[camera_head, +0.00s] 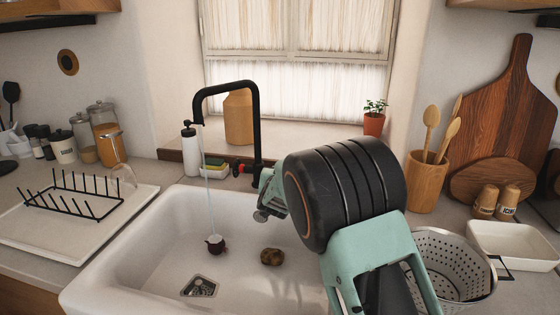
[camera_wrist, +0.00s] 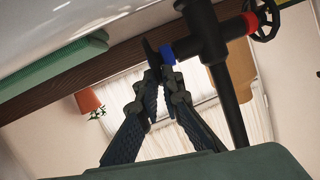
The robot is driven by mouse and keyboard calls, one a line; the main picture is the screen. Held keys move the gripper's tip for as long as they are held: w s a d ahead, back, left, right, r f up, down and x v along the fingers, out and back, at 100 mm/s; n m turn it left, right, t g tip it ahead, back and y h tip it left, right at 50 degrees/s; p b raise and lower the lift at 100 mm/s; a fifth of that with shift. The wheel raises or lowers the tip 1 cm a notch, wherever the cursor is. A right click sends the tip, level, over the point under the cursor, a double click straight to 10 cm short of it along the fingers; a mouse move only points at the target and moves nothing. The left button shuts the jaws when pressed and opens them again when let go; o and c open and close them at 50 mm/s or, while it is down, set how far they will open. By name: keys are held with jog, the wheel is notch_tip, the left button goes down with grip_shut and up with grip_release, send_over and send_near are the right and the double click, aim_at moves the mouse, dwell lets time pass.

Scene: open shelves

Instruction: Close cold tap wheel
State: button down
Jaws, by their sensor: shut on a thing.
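The black faucet (camera_head: 257,125) stands behind the white sink, and a thin stream of water (camera_head: 207,170) runs from its spout. In the wrist view the cold tap wheel (camera_wrist: 149,52) is black, seen nearly edge-on, beside a blue collar (camera_wrist: 167,54). My gripper (camera_wrist: 158,76) has its fingertips closed together on this wheel. In the head view my gripper (camera_head: 266,196) is at the right of the faucet base and hides the cold wheel. The hot tap wheel (camera_wrist: 265,20), with a red collar (camera_wrist: 250,23), is on the other side of the faucet, apart from my gripper.
The sink (camera_head: 140,240) holds a dark onion (camera_head: 215,244) and a potato (camera_head: 271,257). A sponge (camera_head: 214,164) and a white bottle (camera_head: 191,150) stand left of the faucet. A colander (camera_head: 450,262) is at the right. A plant pot (camera_head: 373,124) sits on the windowsill.

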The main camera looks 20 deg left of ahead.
jog(key=shift+w+r+g+p, duration=0.3)
jog(key=shift+r+g+p, duration=0.65)
jog(key=shift+p, duration=3.3)
jog(key=g+p, duration=0.1)
jog(key=p, duration=0.1)
jog(key=shift+f+p, duration=0.15)
jog(key=shift+p, duration=0.2)
jog(key=shift+w+g+h+p, duration=0.15)
jog(key=shift+g+h+p, duration=0.15)
jog(key=shift+p, duration=0.95)
jog(key=p, duration=0.3)
jog(key=shift+w+f+m+g, duration=0.15)
jog(key=shift+f+m+g, duration=0.05)
jog(key=shift+m+g, duration=0.15)
jog(key=shift+f+p, duration=0.1)
jog(key=shift+p, duration=0.25)
jog(key=c, duration=2.4)
grip_release()
